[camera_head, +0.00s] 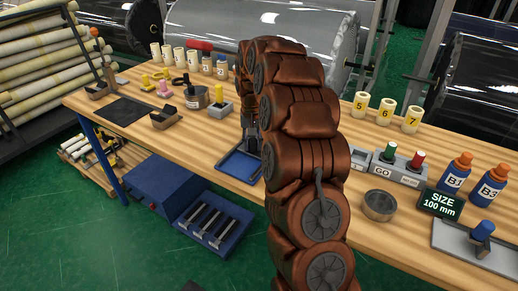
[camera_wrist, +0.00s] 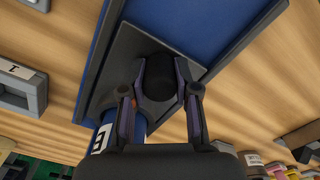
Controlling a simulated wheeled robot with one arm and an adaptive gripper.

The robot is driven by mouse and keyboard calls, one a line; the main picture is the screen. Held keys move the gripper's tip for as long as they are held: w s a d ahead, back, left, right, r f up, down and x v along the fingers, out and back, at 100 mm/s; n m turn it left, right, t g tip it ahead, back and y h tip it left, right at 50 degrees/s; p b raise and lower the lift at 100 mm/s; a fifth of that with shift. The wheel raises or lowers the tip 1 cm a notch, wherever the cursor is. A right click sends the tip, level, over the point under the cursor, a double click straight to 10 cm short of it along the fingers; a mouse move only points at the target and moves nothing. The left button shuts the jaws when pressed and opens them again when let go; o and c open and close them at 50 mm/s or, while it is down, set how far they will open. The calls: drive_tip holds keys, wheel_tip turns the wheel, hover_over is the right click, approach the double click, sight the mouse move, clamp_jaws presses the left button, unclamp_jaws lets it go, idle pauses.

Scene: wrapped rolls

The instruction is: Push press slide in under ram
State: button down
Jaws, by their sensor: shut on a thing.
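In the wrist view my gripper (camera_wrist: 159,92) is closed around a black round knob (camera_wrist: 159,72). The knob stands on a dark grey plate (camera_wrist: 128,52), which I take to be the press slide. The plate lies over a blue base or tray (camera_wrist: 225,38). A blue cylinder with a white label (camera_wrist: 132,118) is beside the left finger. In the head view the blue tray (camera_head: 238,166) sits at the table's front edge, and my arm hides much of that area. I cannot make out the ram in either view.
The wooden table (camera_head: 330,210) holds a box with green and red buttons (camera_head: 398,165), a round metal tin (camera_head: 379,205), a size display (camera_head: 440,204) and blue bottles (camera_head: 455,173) on the right. Several numbered rolls (camera_head: 384,112) stand behind. A dark mat (camera_head: 127,110) lies left.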

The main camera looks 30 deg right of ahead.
drive_tip(key=shift+w+d, duration=0.15)
drive_tip(key=shift+d, duration=0.2)
drive_tip(key=c, duration=0.8)
unclamp_jaws()
drive_tip(key=shift+d, duration=0.15)
drive_tip(key=shift+c, duration=0.2)
wheel_tip(320, 180, up, 10)
drive_tip(key=shift+w+r, duration=0.1)
drive_tip(key=shift+r, duration=0.9)
